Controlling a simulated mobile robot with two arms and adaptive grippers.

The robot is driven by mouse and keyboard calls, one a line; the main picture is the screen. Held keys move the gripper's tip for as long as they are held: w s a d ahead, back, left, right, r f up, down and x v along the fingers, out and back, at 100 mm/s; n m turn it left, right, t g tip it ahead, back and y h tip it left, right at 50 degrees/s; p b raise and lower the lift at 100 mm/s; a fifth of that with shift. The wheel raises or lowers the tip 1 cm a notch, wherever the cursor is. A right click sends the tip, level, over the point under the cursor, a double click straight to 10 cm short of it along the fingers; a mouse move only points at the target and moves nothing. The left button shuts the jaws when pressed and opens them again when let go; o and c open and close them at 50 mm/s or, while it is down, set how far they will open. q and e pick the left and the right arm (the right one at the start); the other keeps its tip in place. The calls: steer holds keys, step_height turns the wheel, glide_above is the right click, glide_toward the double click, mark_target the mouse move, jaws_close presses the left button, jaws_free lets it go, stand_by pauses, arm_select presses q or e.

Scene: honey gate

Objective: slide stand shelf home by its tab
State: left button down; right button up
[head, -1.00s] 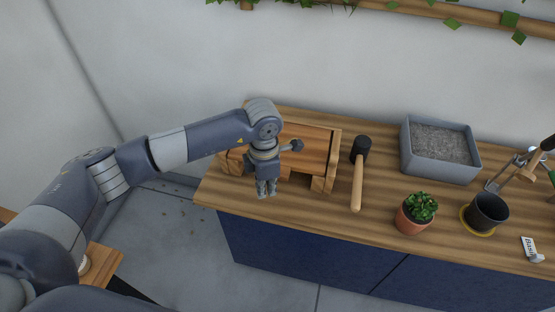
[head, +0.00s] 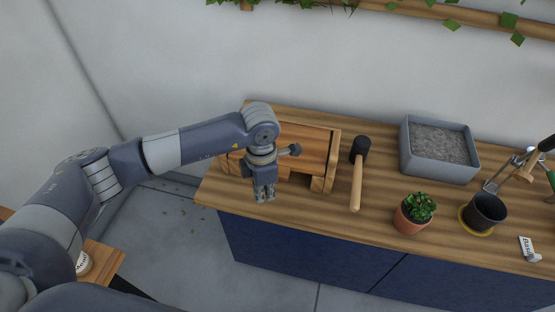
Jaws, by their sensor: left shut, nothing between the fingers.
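The wooden stand (head: 318,142) sits at the left end of the worktop against the wall side. It has a flat top and side legs, with a dark opening at the front. My left gripper (head: 264,198) points down in front of the stand, shut and empty. The gripper and wrist cover the middle and left of the stand's front. I cannot make out the shelf or its tab behind them. I cannot tell whether the fingers touch anything. My right gripper is not in view.
A mallet (head: 357,180) lies just right of the stand. Further right are a grey tray of gravel (head: 408,160), a potted plant (head: 413,214), a black pot (head: 487,211) on a yellow saucer and a white label (head: 529,248). The worktop's front edge is close to the gripper.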

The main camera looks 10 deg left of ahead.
arm_select(q)
step_height(320, 180, up, 9)
steer(key=p, duration=0.4)
stand_by(0.4)
stand_by(0.4)
